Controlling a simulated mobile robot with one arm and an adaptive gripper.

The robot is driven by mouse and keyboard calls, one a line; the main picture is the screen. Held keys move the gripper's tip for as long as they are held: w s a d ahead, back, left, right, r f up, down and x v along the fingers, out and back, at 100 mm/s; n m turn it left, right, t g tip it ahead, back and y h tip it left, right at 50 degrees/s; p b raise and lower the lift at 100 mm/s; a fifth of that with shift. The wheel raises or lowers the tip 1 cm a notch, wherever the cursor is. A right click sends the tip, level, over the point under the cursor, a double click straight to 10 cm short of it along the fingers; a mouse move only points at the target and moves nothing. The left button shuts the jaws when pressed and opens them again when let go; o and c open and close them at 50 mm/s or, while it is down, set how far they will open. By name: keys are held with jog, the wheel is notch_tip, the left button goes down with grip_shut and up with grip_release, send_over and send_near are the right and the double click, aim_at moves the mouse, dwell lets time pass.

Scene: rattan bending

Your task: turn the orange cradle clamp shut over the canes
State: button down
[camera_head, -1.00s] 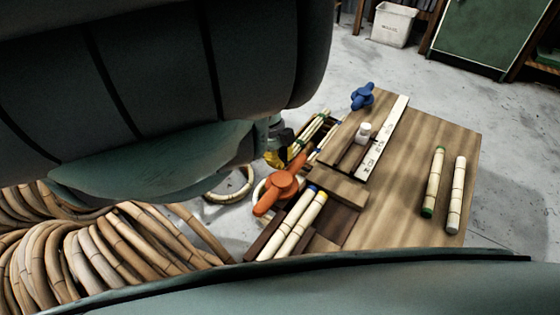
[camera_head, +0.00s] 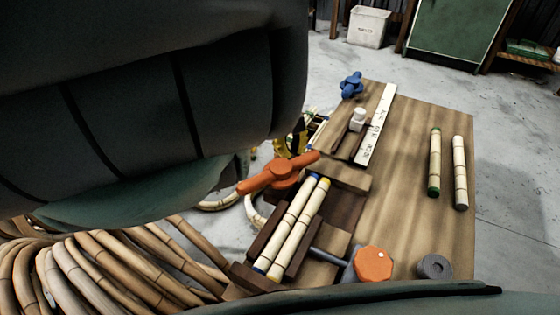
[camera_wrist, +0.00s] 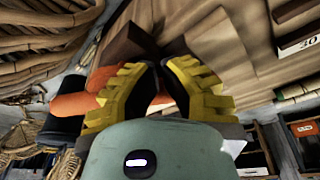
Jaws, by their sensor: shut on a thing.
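The orange cradle clamp (camera_head: 283,174) is a two-armed handle on a round hub, at the far end of the cradle. It lies slantwise, its right arm close to the canes' far ends. Two pale canes (camera_head: 292,228) with blue and yellow end bands lie side by side in the dark wooden cradle (camera_head: 266,240). My gripper has yellow fingers (camera_head: 284,146), partly hidden behind my arm and the clamp. In the wrist view my gripper (camera_wrist: 160,70) is closed in on the orange clamp (camera_wrist: 72,104), whose gripped part is mostly hidden by the fingers.
On the board (camera_head: 420,225) are an orange knob (camera_head: 373,264), a dark grey ring (camera_head: 435,267), a blue knob (camera_head: 351,85), a white ruler strip (camera_head: 376,124) and two loose canes (camera_head: 460,172). Coiled rattan (camera_head: 110,270) lies at lower left. My arm covers the upper left.

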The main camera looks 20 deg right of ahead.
aim_at(307, 160)
jog(key=shift+s+d+r+m, duration=0.15)
jog(key=shift+s+d+m, duration=0.25)
jog(key=shift+s+d, duration=0.4)
jog(key=shift+s+d+m+y, duration=0.15)
jog(key=shift+s+m+y, duration=0.35)
jog(key=shift+m, duration=0.3)
jog(key=shift+s+d+p, duration=0.15)
jog(key=shift+s+p, duration=0.55)
jog(key=shift+s, duration=0.15)
jog(key=shift+s+p, duration=0.65)
jog(key=shift+p, duration=0.2)
jog(key=shift+s, duration=0.2)
